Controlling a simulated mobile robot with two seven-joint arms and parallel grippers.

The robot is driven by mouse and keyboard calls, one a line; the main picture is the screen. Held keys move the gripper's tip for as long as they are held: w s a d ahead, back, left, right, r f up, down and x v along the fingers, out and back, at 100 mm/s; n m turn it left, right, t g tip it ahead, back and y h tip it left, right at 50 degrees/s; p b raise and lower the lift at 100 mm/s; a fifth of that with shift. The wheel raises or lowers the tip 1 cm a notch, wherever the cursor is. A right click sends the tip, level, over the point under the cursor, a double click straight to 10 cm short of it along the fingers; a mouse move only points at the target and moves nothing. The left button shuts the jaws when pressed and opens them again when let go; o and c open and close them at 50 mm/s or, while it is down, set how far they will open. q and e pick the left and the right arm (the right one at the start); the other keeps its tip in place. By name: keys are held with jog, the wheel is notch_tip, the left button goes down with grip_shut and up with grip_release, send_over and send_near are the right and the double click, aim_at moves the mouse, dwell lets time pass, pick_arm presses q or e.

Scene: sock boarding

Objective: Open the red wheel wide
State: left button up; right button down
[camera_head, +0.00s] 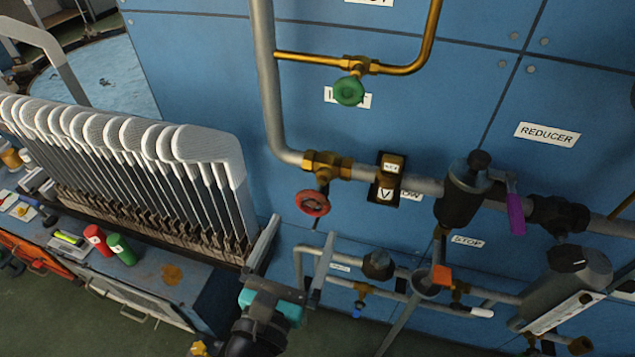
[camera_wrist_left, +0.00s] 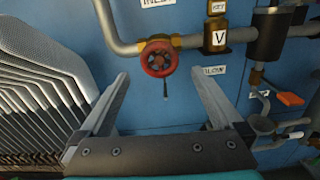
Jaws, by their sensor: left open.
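The red wheel (camera_head: 313,203) is a small round handwheel on a brass valve (camera_head: 327,165) in the grey pipe on the blue wall. In the left wrist view the red wheel (camera_wrist_left: 159,58) shows beyond the fingertips, near the middle between them, with a small tag hanging below it. My left gripper (camera_head: 293,244) is open and empty, below and to the left of the wheel in the head view, apart from it. Its two fingers (camera_wrist_left: 160,82) stand wide apart in the left wrist view. My right gripper is not in view.
A green wheel (camera_head: 349,91) sits on a brass pipe above. A purple lever (camera_head: 515,213) and an orange handle (camera_head: 441,275) are to the right. A rack of grey sock boards (camera_head: 125,150) stands at the left, with red (camera_head: 97,238) and green (camera_head: 121,250) cylinders before it.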

aim_at(318, 194)
pick_arm(q)
jog(key=p+x, duration=0.2)
jog(key=x, duration=0.7)
jog(key=shift+w+d, duration=0.1)
jog(key=shift+w, duration=0.2)
jog(key=c, duration=1.3)
jog(key=n, duration=0.5)
jog(key=shift+d+n, duration=0.1)
jog(key=shift+n, duration=0.3)
jog(key=o, duration=1.3)
jog(key=b+v, duration=0.5)
jog(key=v, duration=1)
jog(key=shift+b, duration=0.35)
